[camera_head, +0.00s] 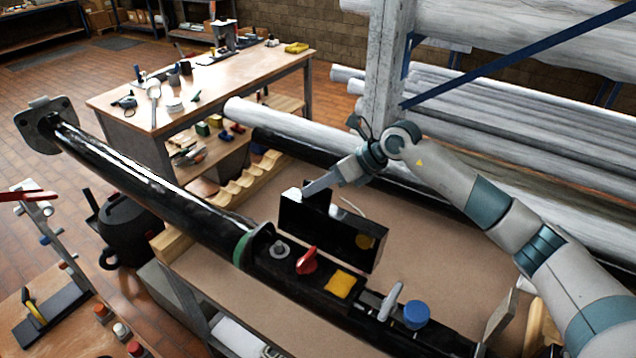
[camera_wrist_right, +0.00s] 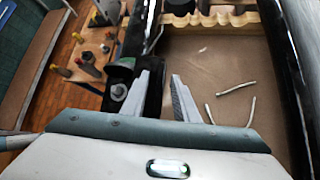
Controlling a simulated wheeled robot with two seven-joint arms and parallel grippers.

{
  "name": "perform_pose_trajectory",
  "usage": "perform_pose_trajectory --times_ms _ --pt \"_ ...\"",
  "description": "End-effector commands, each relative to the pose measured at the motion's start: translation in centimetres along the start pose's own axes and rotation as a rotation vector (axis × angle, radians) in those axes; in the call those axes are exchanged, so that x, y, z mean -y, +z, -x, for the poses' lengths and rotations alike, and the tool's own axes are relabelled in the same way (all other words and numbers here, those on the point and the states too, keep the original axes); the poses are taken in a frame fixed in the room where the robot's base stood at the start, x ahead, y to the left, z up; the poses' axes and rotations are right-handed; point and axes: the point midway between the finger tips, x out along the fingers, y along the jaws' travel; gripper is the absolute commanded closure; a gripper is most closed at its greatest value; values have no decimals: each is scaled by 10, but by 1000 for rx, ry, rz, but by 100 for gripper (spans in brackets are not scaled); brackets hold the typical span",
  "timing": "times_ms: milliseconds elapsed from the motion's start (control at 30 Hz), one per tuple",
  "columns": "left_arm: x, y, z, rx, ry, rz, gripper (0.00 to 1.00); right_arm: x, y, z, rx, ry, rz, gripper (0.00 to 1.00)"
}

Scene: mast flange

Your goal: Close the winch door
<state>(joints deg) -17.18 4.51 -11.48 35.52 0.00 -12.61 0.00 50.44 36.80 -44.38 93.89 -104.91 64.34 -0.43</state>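The winch door (camera_head: 325,236) is a black panel standing open and upright along the far side of the black mast (camera_head: 150,170). A yellowish round spot shows at its lower right. My right gripper (camera_head: 308,189) is at the door's upper left edge, beside a raised black part there. In the right wrist view, my right gripper's two grey fingers (camera_wrist_right: 163,92) are apart, with dark material between and beyond them. I cannot tell whether they touch the door. The opening in the mast holds a red knob (camera_head: 307,261) and a yellow block (camera_head: 340,284). My left gripper is out of view.
A blue cap (camera_head: 416,314) and a light grey lever (camera_head: 391,301) sit on the mast near the front. The brown bench top (camera_head: 420,270) beside the mast is mostly clear. Pale poles (camera_head: 480,115) lie behind my right arm. A wooden table (camera_head: 205,85) stands at the back left.

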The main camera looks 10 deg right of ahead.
Motion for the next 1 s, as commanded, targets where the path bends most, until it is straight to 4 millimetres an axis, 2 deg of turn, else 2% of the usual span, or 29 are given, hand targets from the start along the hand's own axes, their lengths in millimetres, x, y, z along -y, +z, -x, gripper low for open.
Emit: perform_pose_trajectory --times_ms 167,300,1000 --pt "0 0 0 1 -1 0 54 0 0 0 0 0 0 73" --pt "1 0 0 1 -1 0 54 0 0 0 0 0 0 100" --pt "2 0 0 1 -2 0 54 0 0 1 0 -1 0 100"
